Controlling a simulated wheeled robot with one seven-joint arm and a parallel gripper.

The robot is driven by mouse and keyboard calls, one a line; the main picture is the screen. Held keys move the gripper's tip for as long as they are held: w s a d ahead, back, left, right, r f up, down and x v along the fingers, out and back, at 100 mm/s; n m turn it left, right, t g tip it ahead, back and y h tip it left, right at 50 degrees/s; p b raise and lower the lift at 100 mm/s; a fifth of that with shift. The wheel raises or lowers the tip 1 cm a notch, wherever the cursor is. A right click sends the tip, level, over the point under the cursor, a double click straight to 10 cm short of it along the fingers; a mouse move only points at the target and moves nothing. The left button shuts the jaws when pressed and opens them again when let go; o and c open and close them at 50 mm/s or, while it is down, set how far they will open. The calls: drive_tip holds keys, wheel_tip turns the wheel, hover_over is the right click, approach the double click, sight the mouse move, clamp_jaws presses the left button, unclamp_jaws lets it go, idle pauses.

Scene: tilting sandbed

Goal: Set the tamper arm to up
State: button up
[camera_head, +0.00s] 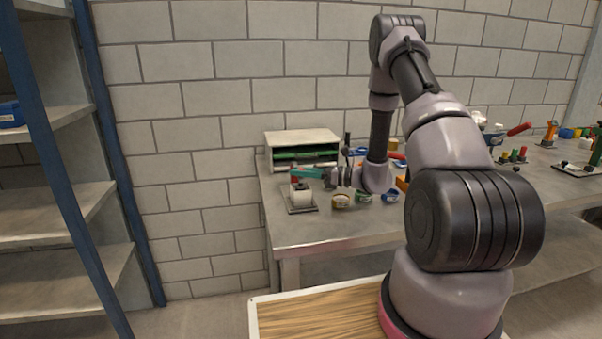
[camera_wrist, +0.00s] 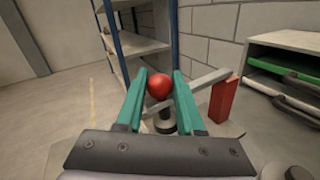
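The tamper appears to be the small device at the bench's left end, with a pale block (camera_head: 301,196) on a plate. In the wrist view a red ball knob (camera_wrist: 159,86) sits above a dark round foot (camera_wrist: 165,121). A grey bar (camera_wrist: 207,79), which looks like the tamper arm, slopes down leftward past a red upright block (camera_wrist: 224,99). My gripper (camera_wrist: 159,78) has its teal fingers on either side of the knob, which fills most of the gap. Contact is unclear. My gripper also shows in the head view (camera_head: 293,172), above the device.
A shelf box with green trays (camera_head: 302,146) stands behind, against the wall. Small jars (camera_head: 341,200) sit right of the device. The bench front (camera_head: 330,229) is clear. A blue-posted rack (camera_head: 62,170) stands left. Red-handled clamps and other items lie farther right.

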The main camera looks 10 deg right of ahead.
clamp_jaws()
drive_tip(key=shift+d, duration=0.1)
idle(1.1)
